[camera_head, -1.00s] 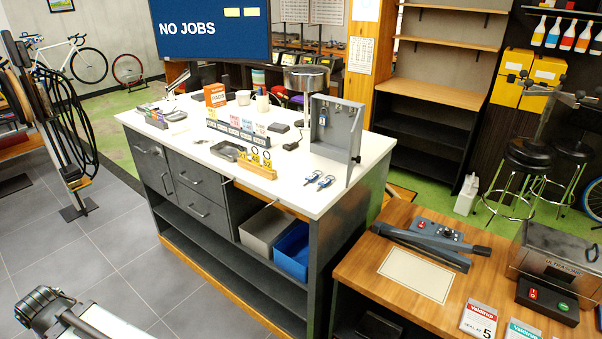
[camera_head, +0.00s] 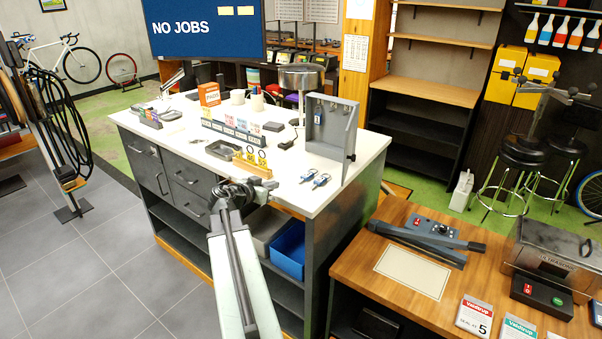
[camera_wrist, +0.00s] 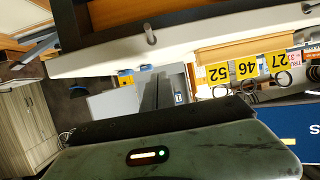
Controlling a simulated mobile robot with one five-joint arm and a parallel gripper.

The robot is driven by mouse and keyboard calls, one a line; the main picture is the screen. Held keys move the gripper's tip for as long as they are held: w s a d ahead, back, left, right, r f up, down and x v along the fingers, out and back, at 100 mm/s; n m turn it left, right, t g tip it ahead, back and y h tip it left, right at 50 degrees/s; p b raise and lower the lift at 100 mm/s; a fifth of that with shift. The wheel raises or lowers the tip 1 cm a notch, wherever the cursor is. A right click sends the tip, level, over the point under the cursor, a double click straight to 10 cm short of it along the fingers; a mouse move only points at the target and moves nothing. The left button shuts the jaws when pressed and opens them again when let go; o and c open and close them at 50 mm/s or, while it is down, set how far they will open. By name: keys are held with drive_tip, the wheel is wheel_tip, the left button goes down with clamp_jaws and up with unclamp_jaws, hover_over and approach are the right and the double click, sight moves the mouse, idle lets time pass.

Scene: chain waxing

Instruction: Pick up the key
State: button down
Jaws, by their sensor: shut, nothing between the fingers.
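Two keys with blue tags lie side by side on the white counter (camera_head: 291,203), a left key (camera_head: 308,175) and a right key (camera_head: 321,180), in front of an open grey key cabinet (camera_head: 331,138). Blue tags (camera_wrist: 125,77) also show small in the upside-down wrist view.
A wooden block with yellow number tags (camera_head: 253,168) stands close behind my gripper; the wrist view shows tags 52, 46 and 27 (camera_wrist: 277,65). A dark tray (camera_head: 222,150) and a row of labelled boxes (camera_head: 232,134) are farther back. The counter's right front corner is clear.

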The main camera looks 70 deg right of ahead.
drive_tip(key=g, duration=0.1)
approach(306, 177)
drive_tip(key=shift+m, duration=0.4)
drive_tip(key=d, duration=0.3)
drive_tip(key=s+d, duration=0.1)
drive_tip(key=d, duration=0.2)
drive_tip(key=s+d, duration=0.1)
drive_tip(key=d, duration=0.2)
drive_tip(key=shift+d+f, duration=0.1)
drive_tip(key=shift+d, duration=0.05)
drive_tip(key=shift+d+f+b, duration=0.15)
drive_tip(key=shift+f+b, duration=0.65)
drive_tip(key=shift+s+a, duration=0.15)
drive_tip(key=shift+a, duration=0.1)
